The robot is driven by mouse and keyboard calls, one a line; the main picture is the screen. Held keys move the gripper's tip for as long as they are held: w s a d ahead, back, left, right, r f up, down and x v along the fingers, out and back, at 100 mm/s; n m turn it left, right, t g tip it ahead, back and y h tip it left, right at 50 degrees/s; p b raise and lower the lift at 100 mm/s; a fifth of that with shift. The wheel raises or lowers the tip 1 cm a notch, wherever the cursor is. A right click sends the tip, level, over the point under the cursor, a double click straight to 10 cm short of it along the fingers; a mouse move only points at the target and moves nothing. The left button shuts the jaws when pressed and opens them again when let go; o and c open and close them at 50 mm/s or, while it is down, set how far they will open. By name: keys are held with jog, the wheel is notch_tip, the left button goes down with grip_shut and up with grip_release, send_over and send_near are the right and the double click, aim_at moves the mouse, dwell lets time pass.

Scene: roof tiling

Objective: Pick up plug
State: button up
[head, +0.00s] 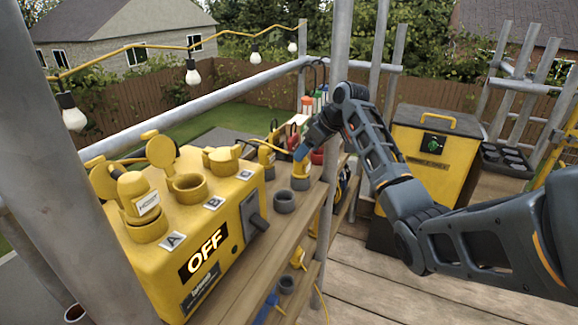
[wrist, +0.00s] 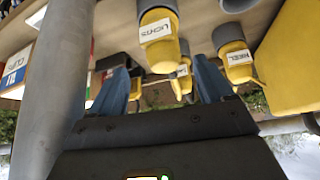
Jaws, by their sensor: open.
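A yellow plug with a grey collar (head: 300,172) stands on the wooden shelf, right of the yellow power box (head: 232,208). My gripper (head: 302,153) is right above it, pointing down and left. In the wrist view my gripper (wrist: 162,66) shows two blue fingers spread apart. A yellow plug labelled LIGHTS (wrist: 157,28) appears between and beyond the fingertips, not clasped. A second yellow plug (wrist: 233,55), its label hard to read, is to the right of the fingers. A plug labelled HOIST (head: 138,196) sits in socket A of the box.
The box shows OFF and has a dark lever (head: 254,216). A grey ring (head: 284,201) lies on the shelf in front of the plug. A scaffold pole (head: 338,110) stands close to my arm. A yellow bin (head: 432,160) stands behind on the deck.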

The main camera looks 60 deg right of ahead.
aim_at(298, 165)
jog(key=shift+x, duration=1.2)
jog(key=shift+s+a+f+p+x, duration=0.1)
jog(key=shift+x, duration=0.75)
jog(key=shift+s+a+f+p+x, duration=0.1)
jog(key=shift+p+x, duration=0.05)
jog(key=shift+x, duration=0.75)
jog(key=shift+s+a+p+x, duration=0.1)
jog(key=shift+x, duration=0.75)
jog(key=shift+c, duration=0.3)
